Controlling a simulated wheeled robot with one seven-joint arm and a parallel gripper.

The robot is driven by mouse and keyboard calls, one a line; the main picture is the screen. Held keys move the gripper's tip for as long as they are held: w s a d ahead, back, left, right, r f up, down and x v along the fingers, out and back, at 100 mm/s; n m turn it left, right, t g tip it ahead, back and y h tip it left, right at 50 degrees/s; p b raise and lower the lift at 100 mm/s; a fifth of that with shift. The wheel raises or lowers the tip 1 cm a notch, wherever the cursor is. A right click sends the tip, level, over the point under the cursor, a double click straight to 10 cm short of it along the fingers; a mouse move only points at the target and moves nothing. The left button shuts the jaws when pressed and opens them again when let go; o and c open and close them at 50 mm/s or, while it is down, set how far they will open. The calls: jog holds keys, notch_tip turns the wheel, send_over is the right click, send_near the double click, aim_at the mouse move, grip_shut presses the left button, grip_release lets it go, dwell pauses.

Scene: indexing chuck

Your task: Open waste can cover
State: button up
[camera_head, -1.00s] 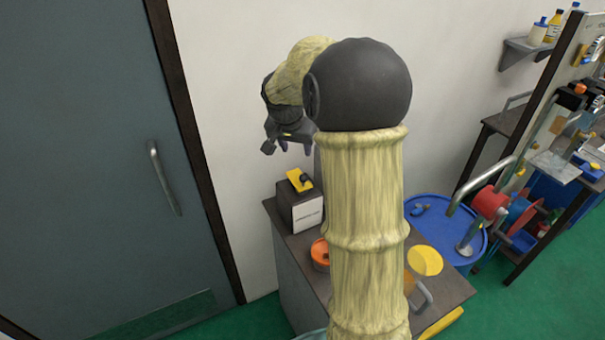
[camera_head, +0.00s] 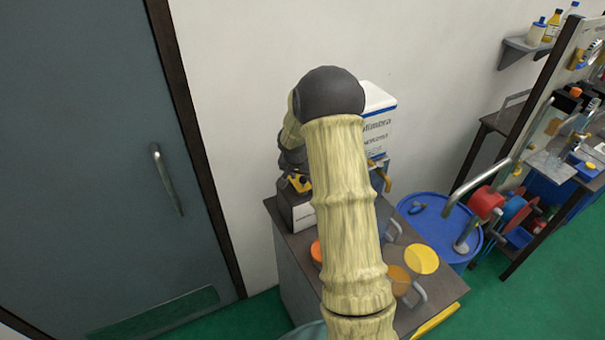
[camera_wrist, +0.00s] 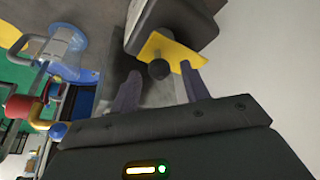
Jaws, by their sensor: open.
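A dark box (camera_head: 285,207) with a white label stands on the cabinet's back left corner. Its yellow plate (camera_head: 299,183) with a dark round knob (camera_wrist: 159,69) shows on top; the box also appears at the top of the wrist view (camera_wrist: 178,18). My gripper (camera_wrist: 160,72) is open, with its two fingers on either side of the knob. I cannot tell whether they touch it. In the head view my arm partly hides the gripper and box. A blue drum (camera_head: 418,209) stands right of the cabinet; I cannot tell which object is the waste can.
The cabinet (camera_head: 290,262) also bears an orange container (camera_head: 316,252), a yellow disc (camera_head: 421,259) and a white container (camera_head: 378,118) behind my arm. A wall is close behind. A workbench with reels (camera_head: 487,200) stands at right, a door (camera_head: 90,150) at left.

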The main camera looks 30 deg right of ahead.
jog(key=shift+f, duration=0.3)
grip_shut()
